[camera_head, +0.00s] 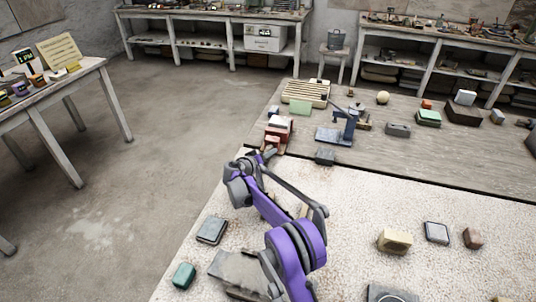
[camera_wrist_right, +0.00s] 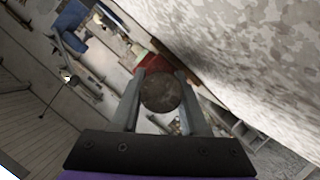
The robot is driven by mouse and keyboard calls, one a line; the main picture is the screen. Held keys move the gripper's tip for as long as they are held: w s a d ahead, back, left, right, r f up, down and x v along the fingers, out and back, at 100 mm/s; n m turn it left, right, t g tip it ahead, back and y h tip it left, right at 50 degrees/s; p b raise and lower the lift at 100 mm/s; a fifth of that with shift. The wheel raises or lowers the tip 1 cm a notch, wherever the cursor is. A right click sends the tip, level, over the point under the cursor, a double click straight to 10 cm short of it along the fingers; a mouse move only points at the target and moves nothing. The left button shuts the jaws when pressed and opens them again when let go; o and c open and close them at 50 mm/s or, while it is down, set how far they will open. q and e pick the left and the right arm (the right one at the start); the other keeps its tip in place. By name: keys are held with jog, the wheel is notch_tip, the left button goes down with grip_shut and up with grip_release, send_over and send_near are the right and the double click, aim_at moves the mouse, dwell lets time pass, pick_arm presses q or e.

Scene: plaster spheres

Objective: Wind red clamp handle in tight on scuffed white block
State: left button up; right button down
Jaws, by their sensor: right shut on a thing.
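A red clamp (camera_head: 274,136) stands near the left edge of the table, at the seam between the pale speckled top and the grey boards. A small pale block (camera_head: 281,121) shows at its top; its scuffs are too small to make out. My right gripper (camera_head: 267,156) is at the near side of the clamp. In the right wrist view its two fingers (camera_wrist_right: 162,88) are shut on a round dark brown knob (camera_wrist_right: 162,93), with red clamp parts (camera_wrist_right: 149,66) just behind it. Whether the jaw touches the block is hidden. My left gripper is not in view.
A blue vise-like tool (camera_head: 338,131) and a grey-green block (camera_head: 325,157) are right of the clamp. A slatted wooden tray (camera_head: 306,92) and a green pad (camera_head: 301,108) lie behind it. Open floor (camera_head: 180,130) is to the left.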

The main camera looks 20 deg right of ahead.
jog(key=shift+m+t+y+p, duration=0.35)
jog(key=shift+m+y, duration=0.25)
jog(key=shift+m, duration=0.5)
jog(key=shift+m+t+y+p, duration=0.4)
jog(key=shift+m+y, duration=0.4)
jog(key=shift+m, duration=0.2)
jog(key=shift+c, duration=2.1)
grip_release()
jog(key=b+v, duration=0.1)
jog(key=v, duration=0.9)
jog(key=shift+s+a+r, duration=0.2)
jog(key=shift+s+a, duration=0.05)
